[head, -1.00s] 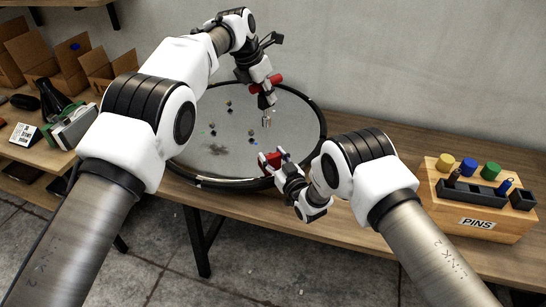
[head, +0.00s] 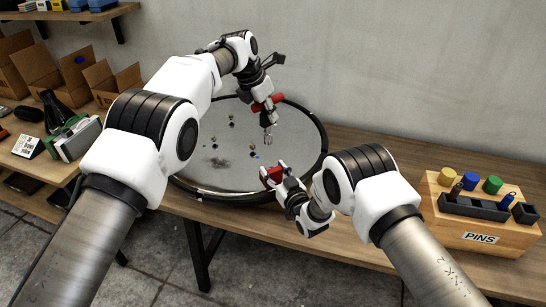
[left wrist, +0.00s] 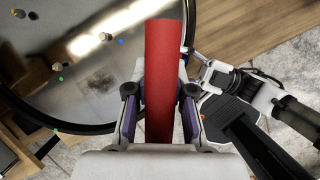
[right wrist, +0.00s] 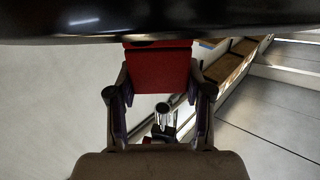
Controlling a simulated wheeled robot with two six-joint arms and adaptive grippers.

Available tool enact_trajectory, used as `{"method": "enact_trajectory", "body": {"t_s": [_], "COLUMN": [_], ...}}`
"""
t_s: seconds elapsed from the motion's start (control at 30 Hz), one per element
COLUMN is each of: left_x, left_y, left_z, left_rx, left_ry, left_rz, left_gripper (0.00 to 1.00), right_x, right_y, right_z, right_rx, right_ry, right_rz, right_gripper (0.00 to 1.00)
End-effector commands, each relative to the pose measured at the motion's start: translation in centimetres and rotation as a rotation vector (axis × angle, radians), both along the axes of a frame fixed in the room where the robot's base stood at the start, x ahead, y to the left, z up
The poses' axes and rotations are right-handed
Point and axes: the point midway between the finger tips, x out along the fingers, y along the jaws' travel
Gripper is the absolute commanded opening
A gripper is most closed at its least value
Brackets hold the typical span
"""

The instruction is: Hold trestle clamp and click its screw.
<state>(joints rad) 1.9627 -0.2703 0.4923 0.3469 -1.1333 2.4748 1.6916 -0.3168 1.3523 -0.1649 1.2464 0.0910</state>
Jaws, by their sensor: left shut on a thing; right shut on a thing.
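My left gripper (head: 264,96) is shut on a red cylindrical handle (left wrist: 163,75). A forked silver tip (head: 268,135) hangs below it in the head view. My right gripper (head: 277,176) is lower, near the disc's front rim, and is shut on a red blocky part (right wrist: 158,68), perhaps the trestle clamp. The silver tip is above and apart from the red part in the head view. I cannot make out a screw on the red part; the fingers partly hide it.
A large round grey disc (head: 215,125) with a black rim lies on the wooden table, with several small pieces on it. A wooden block marked PINS (head: 500,240) with coloured caps stands at right. Cardboard boxes (head: 64,75) are at left. A wall runs behind.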

Motion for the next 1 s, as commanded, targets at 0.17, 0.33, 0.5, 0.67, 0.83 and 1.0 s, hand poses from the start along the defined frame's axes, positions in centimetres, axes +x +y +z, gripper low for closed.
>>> {"method": "enact_trajectory", "body": {"t_s": [0.17,0.33,0.5,0.67,0.83,1.0], "left_x": [0.0,0.1,0.0,0.0,0.0,0.0], "left_y": [0.0,0.0,0.0,0.0,0.0,0.0], "left_z": [-3.6,-3.7,-3.9,-4.6,-5.7,-6.9], "left_rx": [-0.006,-0.006,-0.005,-0.005,-0.005,-0.005], "left_ry": [-0.002,-0.005,-0.004,-0.003,-0.004,-0.003], "left_rz": [0.0,0.0,0.001,0.001,0.001,0.0], "left_gripper": [0.0,0.0,0.0,0.0,0.0,0.0], "right_x": [0.0,0.0,0.0,0.0,0.0,0.0], "right_y": [0.0,0.0,0.0,0.0,0.0,0.0], "right_z": [0.1,0.0,0.0,0.0,0.0,0.0], "right_rx": [0.0,0.0,0.0,0.0,0.0,0.0], "right_ry": [-0.001,-0.001,-0.001,-0.001,-0.001,-0.001], "right_rz": [0.0,0.0,0.0,0.0,0.0,0.0], "right_gripper": [0.0,0.0,0.0,0.0,0.0,0.0]}}
